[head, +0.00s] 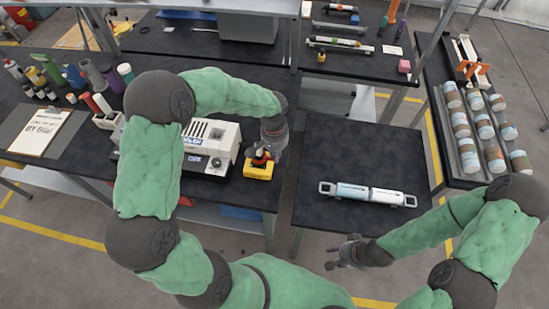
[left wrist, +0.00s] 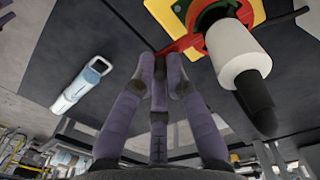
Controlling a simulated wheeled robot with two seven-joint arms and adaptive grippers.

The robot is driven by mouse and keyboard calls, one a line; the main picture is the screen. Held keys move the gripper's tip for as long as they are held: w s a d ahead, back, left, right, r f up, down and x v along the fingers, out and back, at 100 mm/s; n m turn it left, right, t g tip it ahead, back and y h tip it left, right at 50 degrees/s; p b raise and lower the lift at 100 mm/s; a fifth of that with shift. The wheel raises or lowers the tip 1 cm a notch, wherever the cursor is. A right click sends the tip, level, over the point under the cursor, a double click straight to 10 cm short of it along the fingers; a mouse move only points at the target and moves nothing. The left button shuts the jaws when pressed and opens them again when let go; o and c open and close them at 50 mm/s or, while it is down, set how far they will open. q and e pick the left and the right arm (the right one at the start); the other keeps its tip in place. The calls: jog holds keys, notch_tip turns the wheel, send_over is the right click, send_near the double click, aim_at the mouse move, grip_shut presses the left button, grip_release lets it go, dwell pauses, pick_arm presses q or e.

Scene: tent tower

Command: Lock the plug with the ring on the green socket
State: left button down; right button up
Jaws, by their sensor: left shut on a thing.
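A yellow box (head: 258,171) stands at the front right of the left table. In the left wrist view, the green socket (left wrist: 203,8) sits on this yellow box (left wrist: 165,12). A white and black plug (left wrist: 237,52) is in the socket and points out from it. A red ring (left wrist: 213,30) with a red arm (left wrist: 182,44) lies around the socket. My left gripper (left wrist: 166,62) has its fingertips together at the red arm and is shut on it. In the head view, my left gripper (head: 262,150) hides part of the socket. My right gripper (head: 338,253) is open and empty.
A white device (head: 205,143) stands left of the yellow box. A white and blue cylinder with end handles (head: 367,194) lies on the middle table (head: 350,155). Several bottles (head: 75,77) stand at the far left. A rack of cans (head: 467,125) is on the right. The middle table is otherwise clear.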

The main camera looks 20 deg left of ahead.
pick_arm(q)
jog(key=shift+w+n, duration=0.2)
jog(key=shift+n, duration=0.2)
jog(key=c, duration=1.3)
grip_release()
jog(key=shift+a, duration=0.1)
jog(key=shift+o, duration=0.2)
notch_tip(320, 180, up, 12)
jog(key=shift+a, duration=0.2)
